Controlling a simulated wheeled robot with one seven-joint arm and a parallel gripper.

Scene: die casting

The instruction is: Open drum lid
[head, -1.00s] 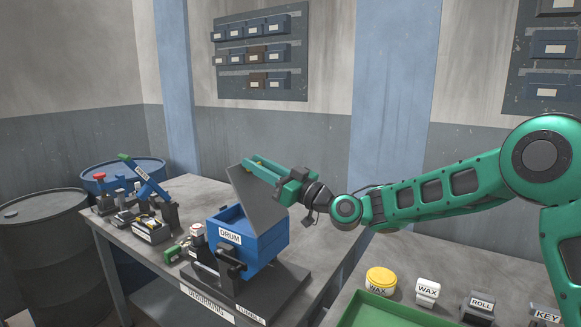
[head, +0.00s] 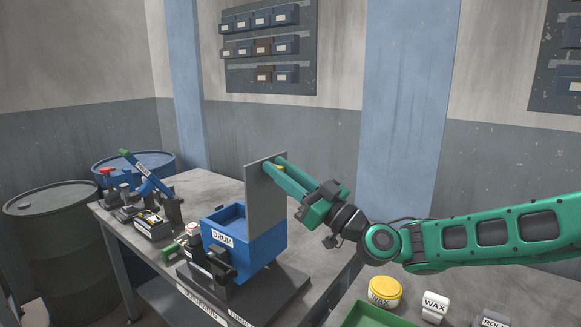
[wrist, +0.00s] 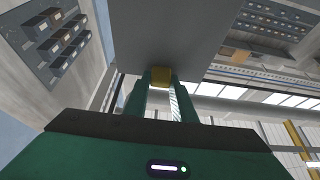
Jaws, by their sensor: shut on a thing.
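The blue drum (head: 259,249), labelled DRUM, sits on a dark base on the grey bench. Its grey flat lid (head: 265,200) stands about upright at the drum's right side, and the blue box shows open at the top. My gripper (head: 273,168) is at the upper part of the lid, on its right side. In the wrist view its two fingers (wrist: 161,95) are shut on a small yellow lid handle (wrist: 160,76), with the grey lid (wrist: 170,35) filling the upper middle. The inside of the drum is mostly hidden.
Blue-armed equipment (head: 148,175) and a small bottle-like item (head: 192,230) stand on the bench left of the drum. A yellow wax tin (head: 384,292), a white wax block (head: 434,306) and a green tray (head: 375,316) are at front right. Dark barrel (head: 52,240) at far left.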

